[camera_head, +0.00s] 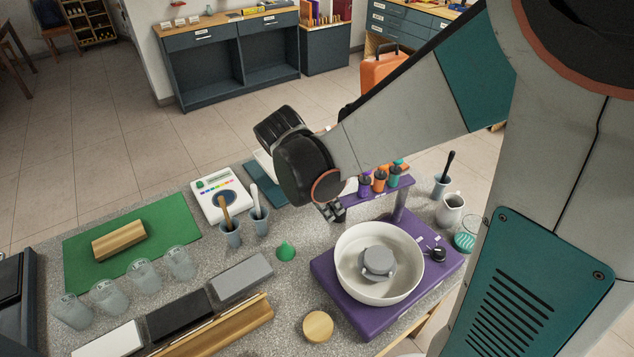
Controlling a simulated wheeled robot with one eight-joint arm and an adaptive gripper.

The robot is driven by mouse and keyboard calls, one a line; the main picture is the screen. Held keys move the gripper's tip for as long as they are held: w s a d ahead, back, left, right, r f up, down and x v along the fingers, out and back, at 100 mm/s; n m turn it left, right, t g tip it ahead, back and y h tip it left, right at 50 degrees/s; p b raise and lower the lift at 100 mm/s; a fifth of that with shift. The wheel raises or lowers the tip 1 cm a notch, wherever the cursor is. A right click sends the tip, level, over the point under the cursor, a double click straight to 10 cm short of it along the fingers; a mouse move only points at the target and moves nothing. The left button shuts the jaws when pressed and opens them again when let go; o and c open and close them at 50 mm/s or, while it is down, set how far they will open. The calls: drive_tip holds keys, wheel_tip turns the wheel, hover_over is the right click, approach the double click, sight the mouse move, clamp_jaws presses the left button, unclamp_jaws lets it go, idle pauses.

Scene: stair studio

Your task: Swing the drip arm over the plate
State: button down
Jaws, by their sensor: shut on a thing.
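The drip arm (384,192) is a purple bar on an upright post at the back of a purple base (327,268). It carries several small bottles (379,181) with purple, orange and teal colouring. The bar lies behind the white round basin (352,243), not over its middle. A grey round piece (377,262), seemingly the plate, sits in the middle of the basin. My gripper (334,213) is at the bar's left end, just behind the basin's rim, and is shut on the drip arm. My wrist hides part of this end, so the exact contact is unclear.
A black knob (438,253) is at the base's right. Space above the basin is clear.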

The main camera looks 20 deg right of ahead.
drive_tip(key=s+d+n+t+p, duration=0.1)
drive_tip(key=s+d+n, duration=0.1)
drive_tip(key=s, duration=0.5)
drive_tip(key=s+d+n+t+p, duration=0.1)
drive_tip(key=s+d+n+p, duration=0.1)
drive_tip(key=s, duration=0.5)
drive_tip(key=shift+s+d+n+y, duration=0.3)
drive_tip(key=shift+d+n, duration=0.2)
drive_tip(key=shift+d, duration=0.2)
drive_tip(key=c, duration=1.5)
unclamp_jaws()
drive_tip(key=shift+s, duration=0.1)
drive_tip(key=shift+c, duration=0.2)
drive_tip(key=shift+o, duration=0.5)
drive_tip(key=shift+s+d, duration=0.1)
drive_tip(key=shift+d, duration=0.05)
drive_tip(key=shift+w+r, duration=0.15)
drive_tip(key=shift+w, duration=0.15)
